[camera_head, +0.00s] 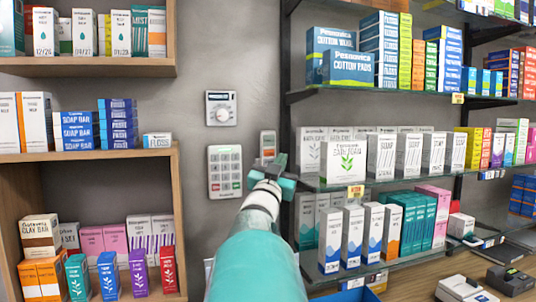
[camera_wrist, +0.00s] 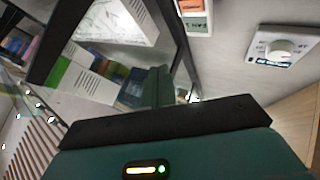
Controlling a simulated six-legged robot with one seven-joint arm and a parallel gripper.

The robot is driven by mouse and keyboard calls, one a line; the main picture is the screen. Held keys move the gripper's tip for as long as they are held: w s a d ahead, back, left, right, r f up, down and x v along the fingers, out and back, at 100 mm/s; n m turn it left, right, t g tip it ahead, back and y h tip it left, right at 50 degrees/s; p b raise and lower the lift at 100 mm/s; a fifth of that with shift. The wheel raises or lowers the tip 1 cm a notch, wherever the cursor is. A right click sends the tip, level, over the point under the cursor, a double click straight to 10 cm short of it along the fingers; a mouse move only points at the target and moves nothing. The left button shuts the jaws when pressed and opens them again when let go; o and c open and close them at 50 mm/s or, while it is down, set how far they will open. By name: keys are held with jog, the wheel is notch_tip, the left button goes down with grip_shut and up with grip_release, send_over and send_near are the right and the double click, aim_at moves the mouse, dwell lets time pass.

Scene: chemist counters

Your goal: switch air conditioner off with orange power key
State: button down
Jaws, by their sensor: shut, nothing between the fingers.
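A small pale wall panel (camera_head: 268,141) is partly hidden behind my gripper (camera_head: 268,164) in the head view. In the wrist view, this panel (camera_wrist: 196,22) is cut off by the top edge, with an orange key (camera_wrist: 190,5) and a small dark display showing. My gripper is shut and empty, just in front of the panel's lower part in the head view. Its teal fingers (camera_wrist: 158,84) also show in the wrist view, below and left of the panel. I cannot tell whether they touch anything.
A white dial control (camera_head: 221,108) and a keypad (camera_head: 225,171) are on the wall left of the panel. Glass shelves (camera_head: 380,183) with boxes stand close on the right. Wooden shelves (camera_head: 90,67) with boxes are on the left.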

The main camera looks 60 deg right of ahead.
aim_at(269, 153)
jog(key=shift+w+d, duration=2.6)
jog(key=shift+w, duration=0.15)
jog(key=shift+w+d, duration=0.15)
jog(key=shift+w+d, duration=0.15)
jog(key=shift+d, duration=0.05)
